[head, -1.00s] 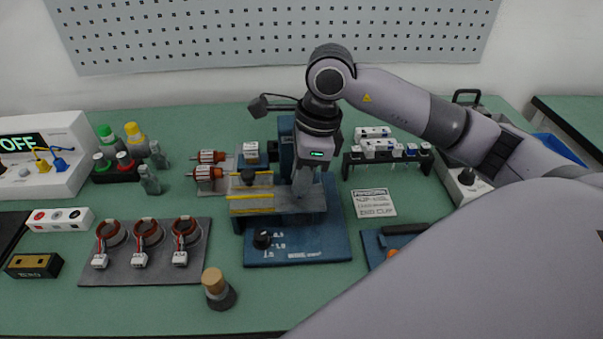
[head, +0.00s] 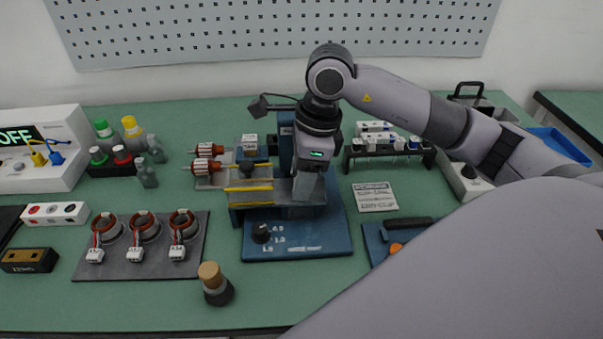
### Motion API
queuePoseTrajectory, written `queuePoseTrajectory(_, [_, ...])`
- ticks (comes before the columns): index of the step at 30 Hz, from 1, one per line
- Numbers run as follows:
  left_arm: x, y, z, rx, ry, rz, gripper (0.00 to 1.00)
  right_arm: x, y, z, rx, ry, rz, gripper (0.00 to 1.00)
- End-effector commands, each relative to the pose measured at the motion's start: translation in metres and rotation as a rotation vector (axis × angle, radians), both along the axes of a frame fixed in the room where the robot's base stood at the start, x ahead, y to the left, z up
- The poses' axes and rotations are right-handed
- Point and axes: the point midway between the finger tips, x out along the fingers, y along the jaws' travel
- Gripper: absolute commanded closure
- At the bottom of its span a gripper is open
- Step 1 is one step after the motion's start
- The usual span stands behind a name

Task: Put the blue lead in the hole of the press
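A blue lead (head: 57,157) sits beside a yellow lead on the white tester at the far left, whose display reads OFF. The press (head: 298,242) stands mid-table on a blue base with a black knob and yellow bars. Its hole cannot be made out. My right gripper (head: 307,190) points down over the press bed, close to its upright, and far right of the blue lead. Its fingertips overlap the press, so I cannot tell whether they touch it, are open, or hold anything. My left gripper is out of view.
A dark mat (head: 140,268) with several copper coils lies front left. A rack (head: 388,158) of white connectors stands behind right. My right arm covers the right front.

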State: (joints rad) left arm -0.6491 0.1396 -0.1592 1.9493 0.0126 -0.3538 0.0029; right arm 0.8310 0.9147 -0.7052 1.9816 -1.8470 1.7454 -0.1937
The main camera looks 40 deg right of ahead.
Motion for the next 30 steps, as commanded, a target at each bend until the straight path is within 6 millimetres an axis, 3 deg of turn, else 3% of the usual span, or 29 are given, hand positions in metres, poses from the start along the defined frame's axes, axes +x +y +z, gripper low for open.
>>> queuePoseTrajectory(7, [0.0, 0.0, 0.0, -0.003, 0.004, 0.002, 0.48, 0.0, 0.0, 0.001, -0.001, -0.001, 0.0, 0.53])
queuePoseTrajectory(21, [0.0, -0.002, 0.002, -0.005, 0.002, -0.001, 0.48, -0.007, -0.012, 0.067, -0.001, -0.003, -0.002, 0.53])
queuePoseTrajectory(30, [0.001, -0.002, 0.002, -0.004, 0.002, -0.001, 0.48, -0.008, -0.012, 0.07, 0.0, 0.0, -0.001, 0.53])
